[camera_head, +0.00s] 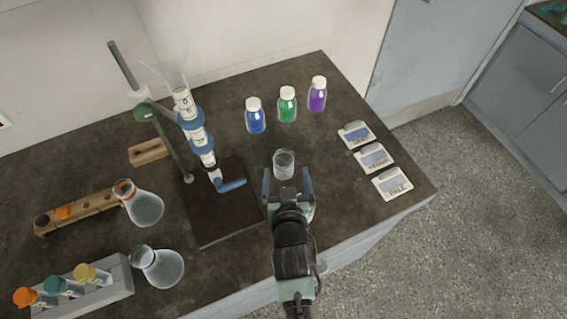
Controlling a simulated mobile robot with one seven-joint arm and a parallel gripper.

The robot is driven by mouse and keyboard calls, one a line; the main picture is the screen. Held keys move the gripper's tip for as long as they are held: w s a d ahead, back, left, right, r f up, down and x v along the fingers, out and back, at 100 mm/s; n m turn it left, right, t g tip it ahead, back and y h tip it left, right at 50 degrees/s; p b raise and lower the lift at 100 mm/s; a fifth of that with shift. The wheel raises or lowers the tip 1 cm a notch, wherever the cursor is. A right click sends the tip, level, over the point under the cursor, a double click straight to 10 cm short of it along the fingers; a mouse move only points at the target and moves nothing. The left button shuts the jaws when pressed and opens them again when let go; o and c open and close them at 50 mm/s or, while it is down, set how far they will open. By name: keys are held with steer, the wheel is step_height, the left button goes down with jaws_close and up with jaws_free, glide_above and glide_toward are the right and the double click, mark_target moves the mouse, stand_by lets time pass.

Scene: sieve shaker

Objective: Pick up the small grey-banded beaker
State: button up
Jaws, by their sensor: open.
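The small beaker (284,164) is clear glass with a greyish band and stands upright on the dark bench top, right of the shaker base. My gripper (287,177) is open, its two blue fingers spread to the left and right at the beaker's near side. The fingertips look close to the beaker; I cannot tell whether they are level with it or touch it. My wrist hides the bench just in front of it.
The sieve column (195,130) on its stand is left of the beaker. Blue (255,117), green (287,105) and purple (318,95) bottles stand behind. Three labelled cards (373,158) lie right. Two flasks (145,208), a wooden rack (75,213) and a grey tube rack (118,283) are left.

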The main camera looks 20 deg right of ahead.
mark_target(283, 154)
steer(key=shift+a+x, duration=0.2)
steer(key=shift+x, duration=2.55)
steer(key=c, duration=1.5)
steer(key=shift+o, duration=0.2)
